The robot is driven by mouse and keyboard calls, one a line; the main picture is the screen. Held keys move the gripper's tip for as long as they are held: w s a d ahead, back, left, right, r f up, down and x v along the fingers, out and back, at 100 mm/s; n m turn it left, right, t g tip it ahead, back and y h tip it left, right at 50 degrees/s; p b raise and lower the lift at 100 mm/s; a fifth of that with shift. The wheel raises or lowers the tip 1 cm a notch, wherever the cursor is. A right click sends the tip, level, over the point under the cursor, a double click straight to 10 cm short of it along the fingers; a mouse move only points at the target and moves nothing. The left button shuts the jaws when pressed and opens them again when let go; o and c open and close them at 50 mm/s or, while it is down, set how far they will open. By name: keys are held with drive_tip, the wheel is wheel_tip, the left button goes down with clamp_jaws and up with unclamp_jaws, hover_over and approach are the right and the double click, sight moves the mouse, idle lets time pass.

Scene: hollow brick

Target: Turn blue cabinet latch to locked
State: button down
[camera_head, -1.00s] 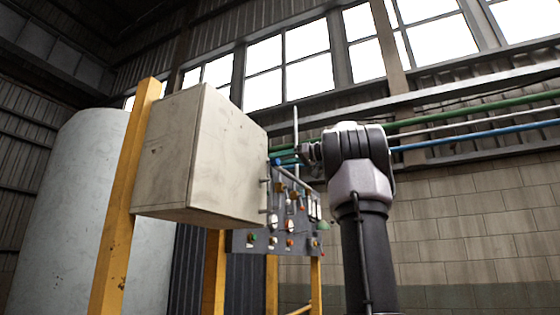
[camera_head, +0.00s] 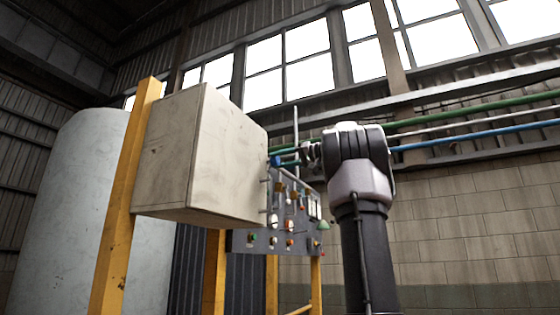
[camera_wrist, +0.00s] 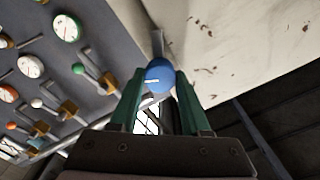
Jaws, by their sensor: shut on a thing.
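The cabinet is a beige box (camera_head: 190,155) on a yellow post in the head view. Its side surface also shows in the wrist view (camera_wrist: 240,40). The blue latch knob (camera_wrist: 160,76) is round and sits at the cabinet's edge, with a grey lever behind it. In the head view the knob (camera_head: 276,160) is small, at the box's right edge. My gripper (camera_wrist: 160,90) has two green fingers shut on the blue knob, one on each side. In the head view my gripper (camera_head: 289,160) is small and partly hidden by my wrist.
A grey control panel (camera_head: 270,238) with gauges, coloured knobs and levers stands beside the cabinet; it fills the left of the wrist view (camera_wrist: 50,65). A pale tank (camera_head: 70,210) stands at the left. Pipes (camera_head: 470,112) run along the back wall.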

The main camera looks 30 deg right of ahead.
drive_tip(key=m, duration=0.6)
drive_tip(key=shift+f+m, duration=0.1)
drive_tip(key=shift+m, duration=0.2)
drive_tip(key=m, duration=0.6)
drive_tip(key=shift+d+f, duration=0.1)
idle(0.3)
drive_tip(key=shift+c, duration=1.9)
unclamp_jaws()
drive_tip(key=shift+d, duration=0.1)
drive_tip(key=v, duration=1)
drive_tip(key=shift+s+d, duration=0.2)
drive_tip(key=shift+s, duration=0.1)
